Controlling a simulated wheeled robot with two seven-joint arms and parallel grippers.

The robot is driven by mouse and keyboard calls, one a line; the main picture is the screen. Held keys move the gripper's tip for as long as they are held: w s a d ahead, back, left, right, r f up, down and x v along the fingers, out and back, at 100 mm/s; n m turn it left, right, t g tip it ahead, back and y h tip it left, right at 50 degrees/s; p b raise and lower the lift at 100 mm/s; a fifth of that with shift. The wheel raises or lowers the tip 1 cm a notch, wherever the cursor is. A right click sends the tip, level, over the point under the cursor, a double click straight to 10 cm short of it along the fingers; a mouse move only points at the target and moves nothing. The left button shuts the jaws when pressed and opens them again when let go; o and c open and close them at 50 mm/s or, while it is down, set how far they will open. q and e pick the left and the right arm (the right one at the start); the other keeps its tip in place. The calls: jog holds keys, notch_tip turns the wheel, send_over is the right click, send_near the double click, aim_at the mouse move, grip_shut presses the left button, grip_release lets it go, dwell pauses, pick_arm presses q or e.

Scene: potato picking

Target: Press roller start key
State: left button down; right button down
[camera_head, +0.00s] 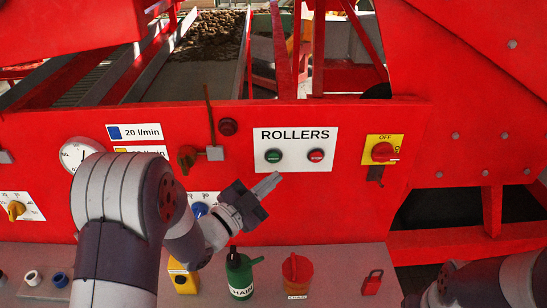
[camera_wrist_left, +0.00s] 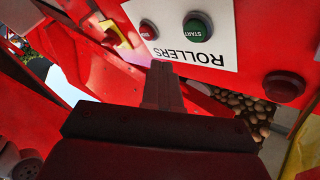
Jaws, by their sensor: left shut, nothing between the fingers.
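The green roller start key (camera_head: 273,156) is on the left of the white ROLLERS panel (camera_head: 295,135), on the red machine front. The red stop key (camera_head: 316,156) is to its right. My left gripper (camera_head: 268,184) is shut and empty, just below the start key and apart from it in the head view. In the left wrist view the panel appears upside down, with the green start key (camera_wrist_left: 198,27) and red stop key (camera_wrist_left: 149,30) beyond my shut fingers (camera_wrist_left: 161,82). My right arm shows at the lower right of the head view; its gripper is out of frame.
A red OFF switch on a yellow plate (camera_head: 382,150) is to the right of the panel. A lever (camera_head: 210,135) and a dark red button (camera_head: 228,127) are to its left. A green can (camera_head: 240,272), an orange container (camera_head: 297,272) and a red padlock (camera_head: 372,283) are on the ledge below.

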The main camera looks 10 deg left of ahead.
aim_at(273, 157)
pick_arm(q)
jog(key=w, duration=0.1)
jog(key=w+a+b, duration=0.1)
jog(key=w, duration=0.1)
jog(key=shift+w, duration=0.15)
jog(key=shift+w+d, duration=0.1)
jog(key=shift+w, duration=0.05)
dwell(0.4)
dwell(1.4)
jog(key=shift+w+a, duration=0.2)
jog(key=shift+w, duration=0.2)
